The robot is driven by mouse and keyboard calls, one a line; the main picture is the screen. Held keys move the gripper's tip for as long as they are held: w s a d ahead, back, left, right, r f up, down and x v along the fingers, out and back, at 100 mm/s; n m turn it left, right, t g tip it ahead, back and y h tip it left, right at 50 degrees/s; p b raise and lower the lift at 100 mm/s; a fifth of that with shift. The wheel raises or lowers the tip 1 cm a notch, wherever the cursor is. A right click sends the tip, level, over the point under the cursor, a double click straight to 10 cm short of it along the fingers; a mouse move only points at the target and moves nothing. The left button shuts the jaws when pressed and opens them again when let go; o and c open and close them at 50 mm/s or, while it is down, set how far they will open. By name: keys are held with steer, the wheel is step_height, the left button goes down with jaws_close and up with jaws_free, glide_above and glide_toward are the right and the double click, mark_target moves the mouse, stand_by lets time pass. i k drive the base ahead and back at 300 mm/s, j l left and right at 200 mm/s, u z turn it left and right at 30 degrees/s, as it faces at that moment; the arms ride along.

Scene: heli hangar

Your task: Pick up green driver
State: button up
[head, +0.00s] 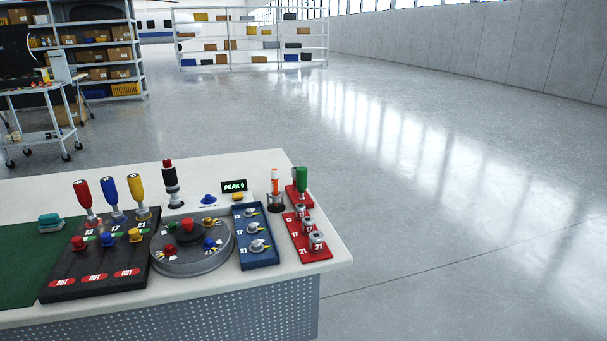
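The green driver (301,180) stands upright, green handle up, at the back of the right end of the workbench. It sits at the far end of a red tray (291,201), and its lower end is hidden. Several metal sockets marked with numbers stand in front of it on a red tray (308,251). My gripper is not in view.
The white workbench (330,262) also carries a blue tray (255,254), a round grey turntable (190,263), a black block (92,283) with red, blue and yellow drivers, and a dark red-topped tool (171,178). Open floor (460,220) lies right and behind.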

mark_target(301, 172)
steer(key=j, duration=0.25)
steer(key=i+j, duration=0.1)
steer(key=j, duration=0.2)
steer(key=j+z, duration=0.6)
steer(key=j, duration=0.25)
steer(key=i+z, duration=0.1)
steer(key=z, duration=0.8)
steer(key=i+j, duration=0.65)
steer(key=i, duration=0.2)
